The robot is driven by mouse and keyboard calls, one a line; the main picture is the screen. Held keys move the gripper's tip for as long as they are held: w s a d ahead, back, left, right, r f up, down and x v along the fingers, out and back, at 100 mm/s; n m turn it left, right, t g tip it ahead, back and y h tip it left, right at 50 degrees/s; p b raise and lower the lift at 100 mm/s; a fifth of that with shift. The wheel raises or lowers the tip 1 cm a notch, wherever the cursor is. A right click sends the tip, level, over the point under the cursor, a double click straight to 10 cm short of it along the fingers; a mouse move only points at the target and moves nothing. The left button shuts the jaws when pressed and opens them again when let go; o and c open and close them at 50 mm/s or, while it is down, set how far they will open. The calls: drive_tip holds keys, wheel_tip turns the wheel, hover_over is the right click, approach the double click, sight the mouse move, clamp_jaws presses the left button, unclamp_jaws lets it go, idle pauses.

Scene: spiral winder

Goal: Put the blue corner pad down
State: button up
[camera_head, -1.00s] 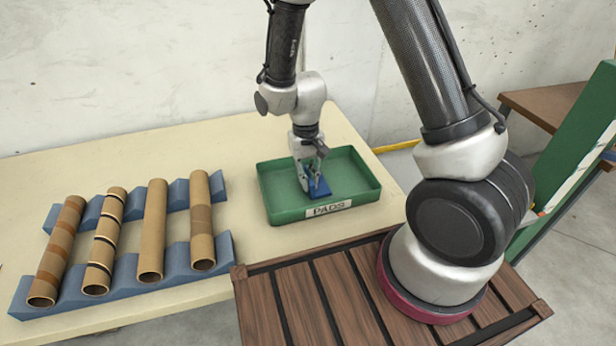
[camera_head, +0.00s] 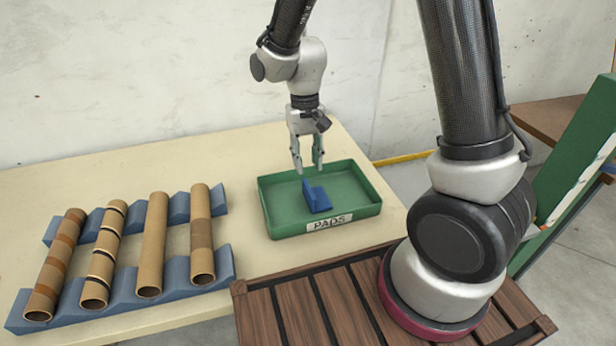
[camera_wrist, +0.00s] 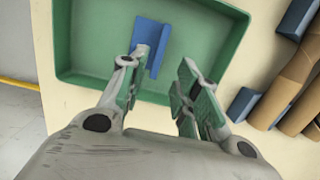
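The blue corner pad (camera_head: 316,199) lies in the green tray marked PADS (camera_head: 357,212), resting on its floor with one flange standing up. My gripper (camera_head: 308,166) is above the pad, apart from it, with its fingers spread and nothing between them. In the wrist view the pad (camera_wrist: 150,45) lies inside the tray (camera_wrist: 237,40), beyond the fingertips of my open gripper (camera_wrist: 160,72); the left finger overlaps part of the pad's lower edge in the picture.
Several brown cardboard tubes (camera_head: 153,245) lie on a blue ridged rack (camera_head: 125,285) on the left of the cream table (camera_head: 150,163). My slatted wooden deck is in front. The table around the tray's left side is clear.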

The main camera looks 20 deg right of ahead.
drive_tip(key=s+d+r+t, duration=0.25)
drive_tip(key=d+r, duration=0.25)
drive_tip(key=r, duration=0.3)
drive_tip(key=s+d+r+t, duration=0.1)
drive_tip(key=s+d+r, duration=0.4)
drive_tip(key=r, duration=0.4)
drive_tip(key=s+d+r+t, duration=0.2)
drive_tip(key=s+d+r, duration=0.3)
drive_tip(key=s, duration=0.5)
drive_tip(key=shift+d, duration=1.25)
